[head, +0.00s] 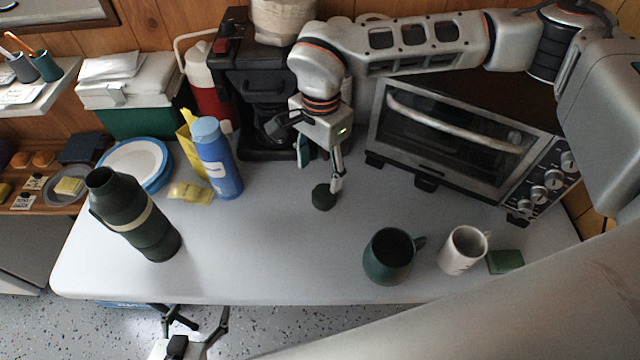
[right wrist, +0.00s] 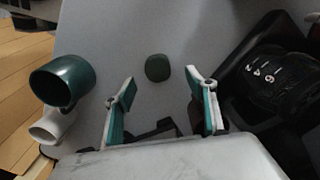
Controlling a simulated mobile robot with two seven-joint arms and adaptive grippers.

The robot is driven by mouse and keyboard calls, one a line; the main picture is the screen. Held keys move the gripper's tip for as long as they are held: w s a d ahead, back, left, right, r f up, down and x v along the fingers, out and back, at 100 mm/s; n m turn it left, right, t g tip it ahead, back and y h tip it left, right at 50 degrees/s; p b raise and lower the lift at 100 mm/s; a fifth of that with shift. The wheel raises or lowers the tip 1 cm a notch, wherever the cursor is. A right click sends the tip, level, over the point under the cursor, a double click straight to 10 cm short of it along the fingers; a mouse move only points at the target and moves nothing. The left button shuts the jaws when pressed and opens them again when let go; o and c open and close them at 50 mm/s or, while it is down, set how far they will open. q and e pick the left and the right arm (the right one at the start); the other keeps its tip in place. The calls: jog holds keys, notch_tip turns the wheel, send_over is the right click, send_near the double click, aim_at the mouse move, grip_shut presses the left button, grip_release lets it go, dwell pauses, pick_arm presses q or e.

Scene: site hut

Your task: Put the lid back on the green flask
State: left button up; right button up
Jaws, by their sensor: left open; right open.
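The green flask (head: 134,215) stands upright at the left of the table, with its dark mouth uncovered. A small dark green lid (head: 323,197) lies on the table near the middle, in front of the coffee maker. My right gripper (head: 321,180) is over the table just behind the lid. In the right wrist view the lid (right wrist: 158,67) lies ahead of and between the two open fingers (right wrist: 160,85), with nothing held. My left gripper (head: 190,335) is low at the front, beyond the table's front edge, open and empty.
A dark green mug (head: 389,256), a white mug (head: 463,250) and a green sponge (head: 505,261) are at the front right. A blue bottle (head: 217,160) stands behind the flask. A coffee maker (head: 258,85) and toaster oven (head: 450,140) line the back. The front middle is clear.

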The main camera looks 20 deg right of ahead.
aim_at(324, 193)
jog(key=shift+w+d+r, duration=0.15)
jog(key=shift+w+d, duration=0.15)
jog(key=shift+d, duration=0.05)
jog(key=shift+s, duration=0.1)
jog(key=shift+f, duration=1.3)
jog(key=f, duration=0.4)
jog(key=shift+s+d+f, duration=0.2)
jog(key=shift+s+f, duration=0.1)
jog(key=shift+s, duration=0.05)
jog(key=shift+f, duration=0.35)
